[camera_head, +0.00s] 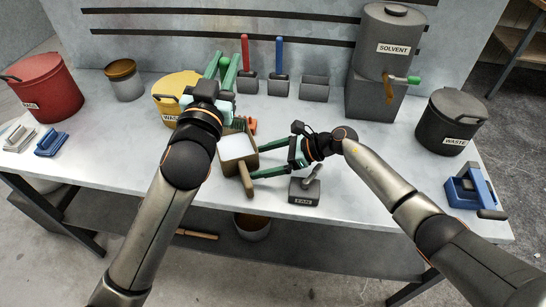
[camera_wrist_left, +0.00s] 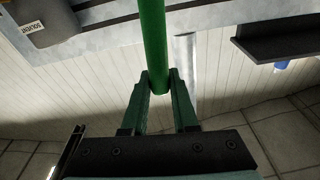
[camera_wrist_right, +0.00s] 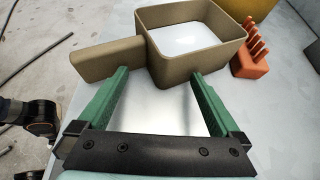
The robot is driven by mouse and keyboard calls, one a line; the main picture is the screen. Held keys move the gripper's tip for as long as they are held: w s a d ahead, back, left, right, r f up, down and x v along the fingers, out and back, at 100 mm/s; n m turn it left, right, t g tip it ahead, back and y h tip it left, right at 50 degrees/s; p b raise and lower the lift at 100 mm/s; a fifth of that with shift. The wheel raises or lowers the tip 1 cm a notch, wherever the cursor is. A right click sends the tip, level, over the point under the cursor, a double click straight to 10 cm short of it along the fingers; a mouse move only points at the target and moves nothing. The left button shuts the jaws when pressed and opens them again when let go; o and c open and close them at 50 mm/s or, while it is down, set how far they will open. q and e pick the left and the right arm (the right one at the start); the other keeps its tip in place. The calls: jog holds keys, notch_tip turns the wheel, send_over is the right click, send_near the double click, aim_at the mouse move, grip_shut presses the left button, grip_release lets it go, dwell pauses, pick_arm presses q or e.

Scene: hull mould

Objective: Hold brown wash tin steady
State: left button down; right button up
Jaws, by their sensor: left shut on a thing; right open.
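The brown wash tin (camera_head: 226,165) is a square, open tan tin with a pale inside and a handle pointing toward the front edge. It stands on the bench and also shows in the right wrist view (camera_wrist_right: 180,75). My right gripper (camera_head: 256,161) is open at the tin's right side. In the right wrist view its fingers (camera_wrist_right: 157,76) are spread, one tip close to the handle and the other close to the tin's near wall; contact cannot be told. My left gripper (camera_head: 220,66) is above and behind the tin, shut on a green rod (camera_wrist_left: 153,40).
A yellow bin (camera_head: 172,88) stands behind my left arm. An orange pegged block (camera_wrist_right: 252,62) sits beside the tin. A grey scoop-like box (camera_head: 304,190) lies right of it. A solvent drum (camera_head: 390,40) and waste bin (camera_head: 450,122) stand to the right; a red bin (camera_head: 45,85) stands far left.

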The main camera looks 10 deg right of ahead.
jog(key=shift+a+f, duration=0.1)
jog(key=shift+a, duration=0.05)
grip_shut()
dwell(0.9)
jog(key=c, duration=1.5)
grip_release()
jog(key=shift+c, duration=0.2)
jog(key=o, duration=1.5)
